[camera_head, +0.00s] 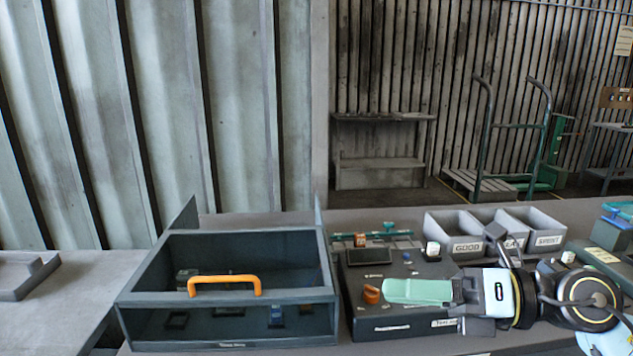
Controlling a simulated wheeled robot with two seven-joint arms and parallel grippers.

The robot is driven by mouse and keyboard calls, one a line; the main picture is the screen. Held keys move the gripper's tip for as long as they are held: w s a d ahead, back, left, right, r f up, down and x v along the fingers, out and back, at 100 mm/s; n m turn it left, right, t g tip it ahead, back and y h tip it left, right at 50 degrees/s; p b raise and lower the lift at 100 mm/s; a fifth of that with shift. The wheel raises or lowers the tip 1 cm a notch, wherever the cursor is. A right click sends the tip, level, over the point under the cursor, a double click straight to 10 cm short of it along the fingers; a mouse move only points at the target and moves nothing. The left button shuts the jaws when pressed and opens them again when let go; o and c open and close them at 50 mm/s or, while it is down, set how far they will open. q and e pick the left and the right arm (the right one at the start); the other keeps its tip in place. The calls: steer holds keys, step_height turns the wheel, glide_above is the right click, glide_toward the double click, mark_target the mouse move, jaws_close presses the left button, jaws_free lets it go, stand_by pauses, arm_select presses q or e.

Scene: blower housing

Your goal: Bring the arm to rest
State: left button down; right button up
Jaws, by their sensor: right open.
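My right arm comes in from the right, and its gripper (470,288) is open, pointing left over the dark work board (400,333). A pale green, elongated part (418,291) shows just in front of the gripper, above the board; I cannot tell whether it touches the gripper or the board. A small orange part (371,294) is just left of the green part. My left gripper is not in view.
A dark open box with an orange handle (225,280) stands left of the board, with small items inside. Grey bins, one labelled GOOD (467,247), stand behind the arm. A grey tray (30,277) lies far left. The bench between tray and box is clear.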

steer(key=w+d+r+m+t+h, duration=0.1)
steer(key=d+m+t, duration=0.1)
steer(key=m+t, duration=0.6)
steer(key=w+d+r+m+t, duration=0.2)
steer(key=m+t, duration=0.4)
steer(key=m, duration=0.3)
steer(key=w+d+f+m+t+h, duration=0.1)
steer(key=d+f+m+t+h, duration=0.35)
steer(key=m+h, duration=0.65)
steer(key=s+d+f+m+g+h, duration=0.2)
steer(key=f+m+g+h, duration=0.15)
steer(key=f, duration=0.45)
steer(key=s+d+f+m+g+h, duration=0.25)
steer(key=f+m+g, duration=0.25)
steer(key=f, duration=0.4)
steer(key=s+a+f+m+g+y, duration=0.1)
steer(key=s+f+m+g, duration=0.1)
steer(key=s+f+g, duration=0.6)
steer(key=s+a+f+m+g+y, duration=0.1)
steer(key=s+f+m+g, duration=0.15)
steer(key=s+f, duration=0.6)
steer(key=s+f+n+g, duration=0.1)
steer(key=s+f+g, duration=0.15)
steer(key=f, duration=1.85)
steer(key=s+d+f, duration=0.4)
steer(key=s+f, duration=1.1)
steer(key=s, duration=0.2)
steer(key=shift+s+d+f+n+h, duration=0.2)
steer(key=shift+s+f+n+h, duration=0.1)
steer(key=shift+s+f, duration=0.1)
